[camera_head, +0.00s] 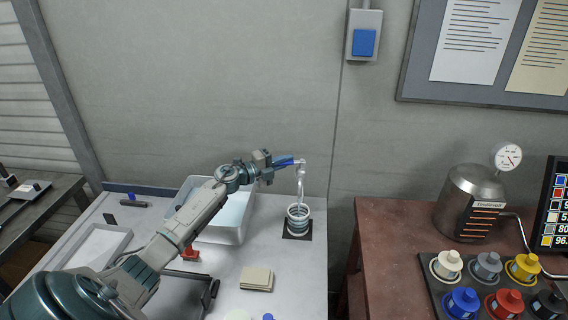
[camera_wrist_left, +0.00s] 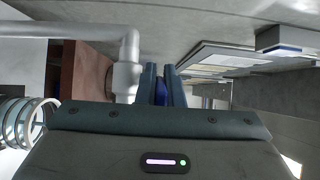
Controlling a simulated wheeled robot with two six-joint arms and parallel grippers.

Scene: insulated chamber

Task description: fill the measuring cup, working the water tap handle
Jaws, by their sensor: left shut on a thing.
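The measuring cup (camera_head: 298,219) is a clear, ringed vessel standing upright on a small dark mat (camera_head: 297,236) by the right edge of the pale counter. It also shows at the left edge of the wrist view (camera_wrist_left: 22,122). The water tap (camera_head: 301,175) is above the cup; its grey pipe and elbow (camera_wrist_left: 127,75) show in the wrist view. I cannot tell water from the pale tap parts above the cup. My left gripper (camera_head: 290,162) is shut on the blue tap handle (camera_wrist_left: 160,91), which is mostly hidden between the fingers. My right gripper is not in view.
A white basin (camera_head: 240,236) stands left of the cup, partly behind my left arm. A beige stack of pads (camera_head: 256,279) lies in front. On the brown table at right are a metal tank with a gauge (camera_head: 471,204) and several coloured knobs. A gap separates the tables.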

